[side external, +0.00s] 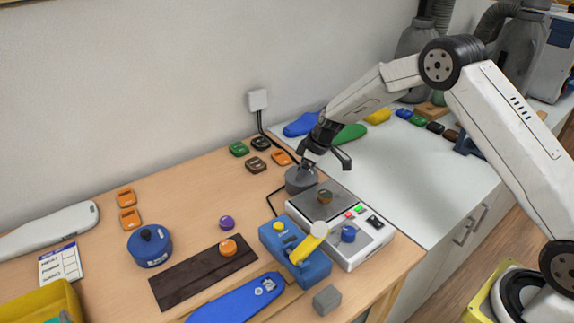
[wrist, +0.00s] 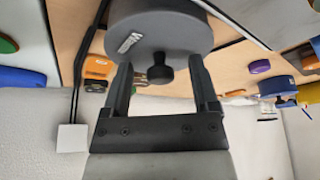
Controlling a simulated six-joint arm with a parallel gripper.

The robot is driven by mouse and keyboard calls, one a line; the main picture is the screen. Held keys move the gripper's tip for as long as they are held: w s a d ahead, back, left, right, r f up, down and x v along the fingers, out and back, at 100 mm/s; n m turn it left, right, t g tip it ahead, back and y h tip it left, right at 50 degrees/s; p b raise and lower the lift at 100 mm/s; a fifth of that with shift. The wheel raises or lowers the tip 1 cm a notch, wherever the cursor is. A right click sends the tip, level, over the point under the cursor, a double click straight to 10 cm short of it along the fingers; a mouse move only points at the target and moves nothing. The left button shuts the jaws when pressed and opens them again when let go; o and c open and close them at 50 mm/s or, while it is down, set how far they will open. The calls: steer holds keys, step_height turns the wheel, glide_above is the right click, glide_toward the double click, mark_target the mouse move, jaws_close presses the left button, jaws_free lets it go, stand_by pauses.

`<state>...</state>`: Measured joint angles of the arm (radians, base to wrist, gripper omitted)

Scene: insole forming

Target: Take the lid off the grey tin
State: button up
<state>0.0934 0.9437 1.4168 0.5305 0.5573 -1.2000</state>
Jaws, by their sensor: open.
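The grey tin (side external: 299,183) stands on the wooden table at the back left corner of the hot-plate-like device. My gripper (side external: 326,160) is open just above it and partly covers its top in the side view. In the wrist view the grey tin (wrist: 158,30) shows large, with a pale label on its side. Its dark lid knob (wrist: 160,74) shows between the two spread fingers of my gripper (wrist: 161,75), with space on both sides. The fingers do not appear closed on the knob. The lid seam is hard to make out.
The device with a metal plate (side external: 345,200) and buttons stands close in front of the tin. A blue lidded tin (side external: 150,246) is at left. Several orange, green and brown small pieces (side external: 258,143) lie behind. A black cable runs beside the tin from a wall box (side external: 257,100).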

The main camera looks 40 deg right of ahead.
stand_by(0.4)
steer(key=c, duration=1)
jaws_close()
steer(key=shift+r, duration=0.1)
steer(key=shift+r, duration=0.9)
steer(key=s+r, duration=1.1)
steer(key=s, duration=0.3)
